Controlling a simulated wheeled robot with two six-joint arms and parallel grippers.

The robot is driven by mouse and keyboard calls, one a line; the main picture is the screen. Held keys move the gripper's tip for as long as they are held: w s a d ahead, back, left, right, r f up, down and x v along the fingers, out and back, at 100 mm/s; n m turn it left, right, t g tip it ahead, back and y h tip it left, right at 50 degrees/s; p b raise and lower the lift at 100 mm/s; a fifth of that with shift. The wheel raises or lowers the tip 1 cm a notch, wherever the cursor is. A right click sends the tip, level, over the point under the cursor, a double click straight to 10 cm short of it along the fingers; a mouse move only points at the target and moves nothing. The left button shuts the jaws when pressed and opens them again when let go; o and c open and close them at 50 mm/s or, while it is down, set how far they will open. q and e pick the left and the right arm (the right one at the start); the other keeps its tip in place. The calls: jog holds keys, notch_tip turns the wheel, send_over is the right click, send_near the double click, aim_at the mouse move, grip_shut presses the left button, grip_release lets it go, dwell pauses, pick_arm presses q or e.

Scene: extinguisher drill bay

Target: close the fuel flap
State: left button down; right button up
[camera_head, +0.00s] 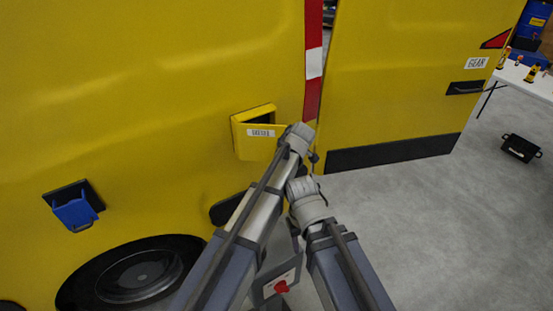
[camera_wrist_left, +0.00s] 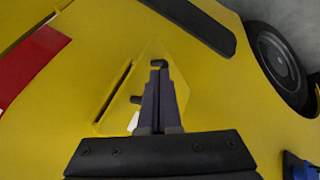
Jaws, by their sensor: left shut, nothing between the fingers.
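The yellow fuel flap (camera_head: 254,149), with a white label, stands open on the side of the yellow van in the head view. A dark recess (camera_head: 262,117) shows above and behind it. In the left wrist view the flap (camera_wrist_left: 139,80) lies just in front of my left gripper (camera_wrist_left: 159,66), which is shut and empty. Its fingertips overlap the flap in that view; I cannot tell whether they touch it. In the head view my left wrist is at the flap's right edge, and the fingers are hidden. My right arm reaches in below it, its gripper out of sight.
A blue flap (camera_head: 75,211) stands open lower left, above a wheel (camera_head: 135,277). A yellow door panel (camera_head: 400,90) labelled GEAR is at right. A white table (camera_head: 530,80) and a black crate (camera_head: 520,147) are far right.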

pick_arm(q)
jog(key=shift+w+d, duration=0.15)
jog(key=shift+w, duration=2.7)
jog(key=shift+w+d, duration=0.1)
jog(key=shift+w, duration=2.7)
pick_arm(e)
jog(key=shift+w+d, duration=0.1)
jog(key=shift+w, duration=0.2)
